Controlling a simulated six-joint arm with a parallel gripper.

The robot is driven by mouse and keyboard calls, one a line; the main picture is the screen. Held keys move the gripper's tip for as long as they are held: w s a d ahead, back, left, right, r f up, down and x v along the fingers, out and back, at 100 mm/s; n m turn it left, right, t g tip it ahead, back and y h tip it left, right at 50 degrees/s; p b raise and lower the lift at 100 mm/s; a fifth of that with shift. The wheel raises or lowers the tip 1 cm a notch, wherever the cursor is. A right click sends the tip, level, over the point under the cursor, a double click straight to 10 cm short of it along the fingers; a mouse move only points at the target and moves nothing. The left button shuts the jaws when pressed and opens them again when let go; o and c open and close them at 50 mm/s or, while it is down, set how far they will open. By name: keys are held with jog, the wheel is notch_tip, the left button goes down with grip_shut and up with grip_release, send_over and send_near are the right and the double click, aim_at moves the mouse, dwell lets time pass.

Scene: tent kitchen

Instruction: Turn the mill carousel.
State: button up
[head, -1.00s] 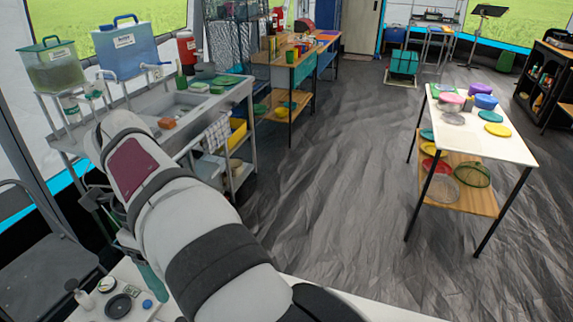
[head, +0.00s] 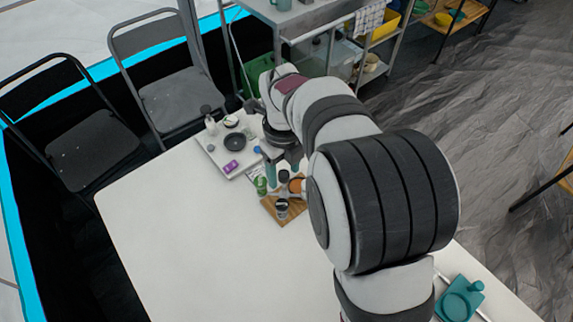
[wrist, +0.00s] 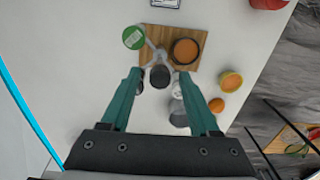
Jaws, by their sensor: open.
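The mill carousel stands on a square wooden board (wrist: 207,36) on the white table; its board also shows in the head view (head: 270,207). Pale spokes hold round containers: a green-topped one (wrist: 133,37), a brown-orange-topped one (wrist: 185,50) and a black-topped one (wrist: 160,76). In the head view the green one (head: 261,186) and a dark-topped one (head: 282,208) show beside my arm. My gripper (wrist: 160,74) is open, its teal fingers pointing down at the carousel. The black-topped container appears between the fingertips. Contact cannot be told. My arm hides part of the carousel in the head view.
A yellow-rimmed jar (wrist: 231,81) and a small orange-topped one (wrist: 216,105) stand right of the carousel. A pale tray (head: 212,150) with a dark dish and small bottles lies beyond it. The table's near-left part is bare. A teal item (head: 461,298) sits at the near right.

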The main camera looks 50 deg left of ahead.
grip_shut()
